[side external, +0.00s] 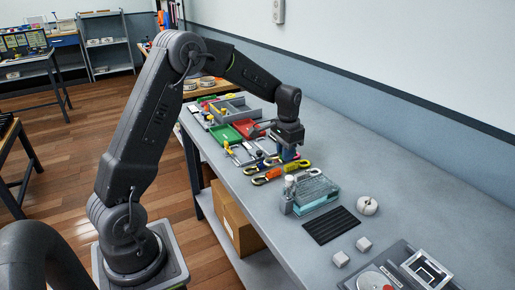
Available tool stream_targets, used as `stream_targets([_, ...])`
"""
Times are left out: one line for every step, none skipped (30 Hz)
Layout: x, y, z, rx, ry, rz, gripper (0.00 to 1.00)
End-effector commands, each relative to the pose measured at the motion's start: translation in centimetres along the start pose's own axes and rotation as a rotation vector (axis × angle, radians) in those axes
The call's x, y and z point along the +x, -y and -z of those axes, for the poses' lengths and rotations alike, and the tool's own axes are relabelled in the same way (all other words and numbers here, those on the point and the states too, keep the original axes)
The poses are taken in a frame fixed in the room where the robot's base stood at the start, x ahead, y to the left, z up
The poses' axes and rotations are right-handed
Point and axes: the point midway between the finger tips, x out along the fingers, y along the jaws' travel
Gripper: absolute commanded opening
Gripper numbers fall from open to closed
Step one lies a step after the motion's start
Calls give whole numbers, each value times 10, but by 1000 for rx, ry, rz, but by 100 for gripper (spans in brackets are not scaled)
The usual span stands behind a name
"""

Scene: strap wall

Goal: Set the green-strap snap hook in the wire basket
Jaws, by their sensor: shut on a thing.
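My gripper (288,153) points down over the bench, just behind a group of snap hooks with coloured straps. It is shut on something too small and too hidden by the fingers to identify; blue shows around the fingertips. A yellow snap hook (304,167) lies just right of the gripper, and an orange and yellow one (267,177) lies in front of it. I cannot make out the green strap for certain. The wire basket (312,193), with a pale teal inside, stands on the bench to the right of and nearer than the gripper.
A red tray (245,127), a green tray (224,134) and grey bins (233,107) lie behind the gripper.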

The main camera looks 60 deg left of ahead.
Motion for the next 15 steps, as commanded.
stream_targets([2,-20,14,9,1,0,0])
stream_targets([3,-30,20,9,0,0,0])
stream_targets([4,-41,27,8,0,0,0])
stream_targets([4,-49,32,6,1,0,0])
stream_targets([4,-57,36,6,1,0,0])
stream_targets([6,-65,40,5,1,0,0])
stream_targets([6,-71,44,3,0,0,0])
stream_targets([6,-76,46,3,0,0,0])
stream_targets([6,-83,49,2,0,0,0])
stream_targets([7,-86,50,1,1,0,0])
stream_targets([7,-89,52,1,1,0,0])
stream_targets([7,-93,53,0,1,0,0])
stream_targets([7,-95,54,0,1,0,0])
stream_targets([8,-96,54,-1,1,0,0])
stream_targets([8,-97,55,-2,1,0,0])
